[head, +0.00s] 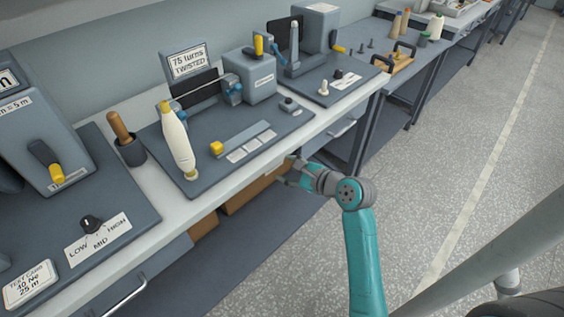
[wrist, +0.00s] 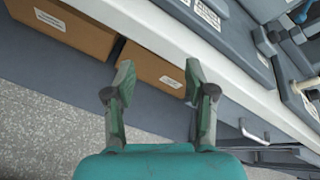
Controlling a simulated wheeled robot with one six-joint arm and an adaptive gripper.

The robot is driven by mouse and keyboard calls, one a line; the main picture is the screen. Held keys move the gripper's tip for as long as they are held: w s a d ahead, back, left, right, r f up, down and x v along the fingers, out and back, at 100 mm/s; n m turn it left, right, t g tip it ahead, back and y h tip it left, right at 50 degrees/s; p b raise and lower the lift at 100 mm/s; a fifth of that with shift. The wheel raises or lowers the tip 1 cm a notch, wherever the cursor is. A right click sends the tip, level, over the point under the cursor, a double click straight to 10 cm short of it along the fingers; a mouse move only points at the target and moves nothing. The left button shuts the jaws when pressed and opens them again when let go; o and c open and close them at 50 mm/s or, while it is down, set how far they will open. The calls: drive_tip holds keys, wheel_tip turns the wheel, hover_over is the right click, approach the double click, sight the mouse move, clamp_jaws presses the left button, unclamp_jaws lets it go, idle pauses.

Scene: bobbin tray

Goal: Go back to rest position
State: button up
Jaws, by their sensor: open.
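My gripper (head: 287,172) is at the front edge of the bench in the head view, at the end of my teal arm. In the wrist view my gripper (wrist: 155,78) shows its two fingers spread apart with nothing between them. The fingers point toward the bench edge and the cardboard boxes (wrist: 150,72) on the shelf below it. No object is held.
The bench (head: 190,212) carries several grey test devices. A white bobbin (head: 177,140) stands tilted on the middle base plate (head: 270,128). A brown-handled tool stands in a dark cup (head: 131,152). A tray (head: 396,60) is farther back.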

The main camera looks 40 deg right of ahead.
drive_tip(key=s+a+f+n+h, duration=0.1)
drive_tip(key=s+a+f+n, duration=0.4)
drive_tip(key=s+a, duration=0.25)
drive_tip(key=s+a+f+n+h, duration=0.2)
drive_tip(key=s+a+f+n, duration=0.35)
drive_tip(key=s, duration=0.25)
drive_tip(key=s+a+r+n, duration=0.2)
drive_tip(key=s+r+n, duration=0.1)
drive_tip(key=s+n, duration=0.3)
drive_tip(key=s+a+r+n+y, duration=0.1)
drive_tip(key=s+a+r+n, duration=0.2)
drive_tip(key=s+n, duration=0.3)
drive_tip(key=s+a+r+n+t+y, duration=0.1)
drive_tip(key=s+a+r+n, duration=0.1)
drive_tip(key=s+n, duration=0.4)
drive_tip(key=shift+s+a+r, duration=0.4)
drive_tip(key=shift+s+a, duration=0.05)
drive_tip(key=shift+s, duration=0.8)
drive_tip(key=shift+c, duration=0.2)
idle(0.4)
